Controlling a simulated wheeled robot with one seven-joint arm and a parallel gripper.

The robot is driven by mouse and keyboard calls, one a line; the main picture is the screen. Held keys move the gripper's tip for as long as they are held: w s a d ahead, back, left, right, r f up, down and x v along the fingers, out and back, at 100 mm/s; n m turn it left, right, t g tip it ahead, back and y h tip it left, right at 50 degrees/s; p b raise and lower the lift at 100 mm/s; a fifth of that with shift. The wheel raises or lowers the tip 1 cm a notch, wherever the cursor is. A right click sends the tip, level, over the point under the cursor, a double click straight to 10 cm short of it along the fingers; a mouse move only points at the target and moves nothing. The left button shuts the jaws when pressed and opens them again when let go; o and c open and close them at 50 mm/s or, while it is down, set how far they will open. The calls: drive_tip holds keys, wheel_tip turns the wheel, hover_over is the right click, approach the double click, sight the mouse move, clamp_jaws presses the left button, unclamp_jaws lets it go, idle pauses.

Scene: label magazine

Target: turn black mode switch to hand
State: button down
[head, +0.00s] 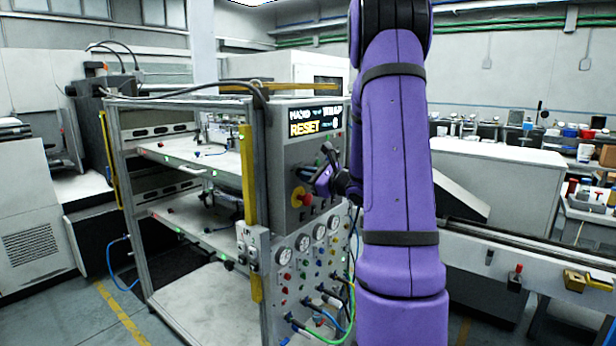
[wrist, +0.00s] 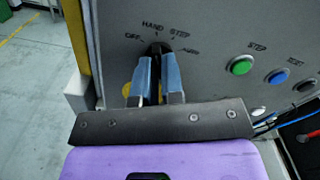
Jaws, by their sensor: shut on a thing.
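The black mode switch (wrist: 156,47) is on the grey panel, with the labels OFF, HAND, STEP and AUTO in an arc above it. My gripper (wrist: 159,60) is shut on it, one blue finger on each side. The fingers hide much of the knob, so I cannot tell for sure which label it points to. HAND is just above the fingertips. In the head view my gripper (head: 322,177) is at the panel's front face, and the switch is not clearly visible there.
Right of the switch are a green STEP button (wrist: 240,66), a blue RESET button (wrist: 277,76) and a black button (wrist: 305,86). In the head view, a red emergency knob (head: 302,197) is close to my gripper. A display (head: 315,122) above reads RESET. Gauges and hoses are below.

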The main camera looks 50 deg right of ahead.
drive_tip(key=shift+m, duration=0.4)
drive_tip(key=c, duration=1.2)
unclamp_jaws()
drive_tip(key=shift+c, duration=0.2)
drive_tip(key=s, duration=1.1)
drive_tip(key=shift+d, duration=0.4)
drive_tip(key=shift+w+a, duration=0.1)
